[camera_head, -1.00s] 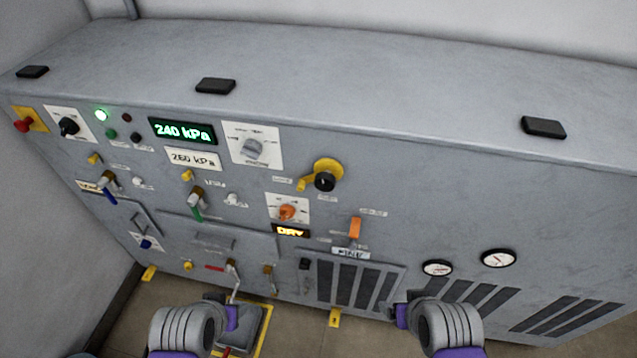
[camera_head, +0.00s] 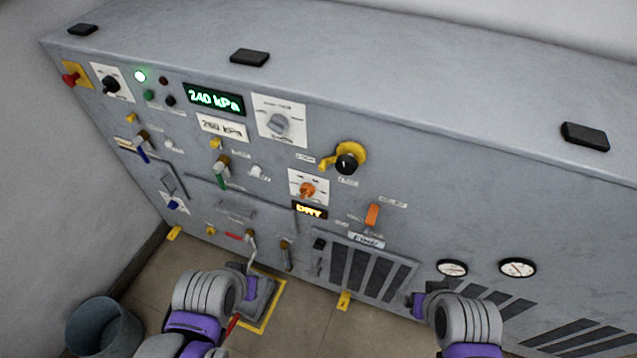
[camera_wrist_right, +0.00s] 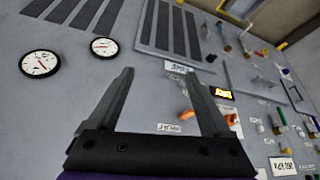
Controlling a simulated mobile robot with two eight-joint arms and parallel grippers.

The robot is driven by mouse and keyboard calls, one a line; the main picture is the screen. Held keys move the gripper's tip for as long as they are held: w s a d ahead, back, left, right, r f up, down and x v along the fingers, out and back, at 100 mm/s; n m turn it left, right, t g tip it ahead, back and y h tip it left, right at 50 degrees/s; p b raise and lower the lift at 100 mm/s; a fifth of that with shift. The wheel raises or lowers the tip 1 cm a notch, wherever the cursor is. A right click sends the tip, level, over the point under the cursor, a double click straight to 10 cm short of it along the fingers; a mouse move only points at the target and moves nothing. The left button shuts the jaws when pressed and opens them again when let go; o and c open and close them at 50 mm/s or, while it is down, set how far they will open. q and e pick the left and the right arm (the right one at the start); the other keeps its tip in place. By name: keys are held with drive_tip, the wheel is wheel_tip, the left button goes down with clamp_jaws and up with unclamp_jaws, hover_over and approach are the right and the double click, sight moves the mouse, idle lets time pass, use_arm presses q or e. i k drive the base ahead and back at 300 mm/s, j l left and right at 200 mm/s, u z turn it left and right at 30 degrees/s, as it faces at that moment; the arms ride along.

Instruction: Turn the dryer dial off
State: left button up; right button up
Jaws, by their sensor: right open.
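The dryer dial is an orange knob (camera_head: 307,190) on a white plate in the middle of the grey panel, above a lit display reading DRY (camera_head: 309,211). The direction its pointer faces is too small to tell. In the right wrist view the knob (camera_wrist_right: 231,119) shows partly behind a finger, beside the lit display (camera_wrist_right: 221,93). My right gripper (camera_wrist_right: 157,74) is open, its fingers apart with nothing between them, and away from the dial. In the head view my right arm is low, right of the dial.
An orange lever (camera_head: 372,215) sits right of the dial, and a black knob on a yellow mount (camera_head: 346,163) is above right. Two gauges (camera_head: 517,268) are at right. A grey bin (camera_head: 104,327) stands on the floor at left, near a floor pedal (camera_head: 255,292).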

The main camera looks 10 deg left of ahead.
sight(307, 190)
drive_tip(key=j, duration=0.9)
drive_tip(key=k+j, duration=0.1)
drive_tip(key=j, duration=0.85)
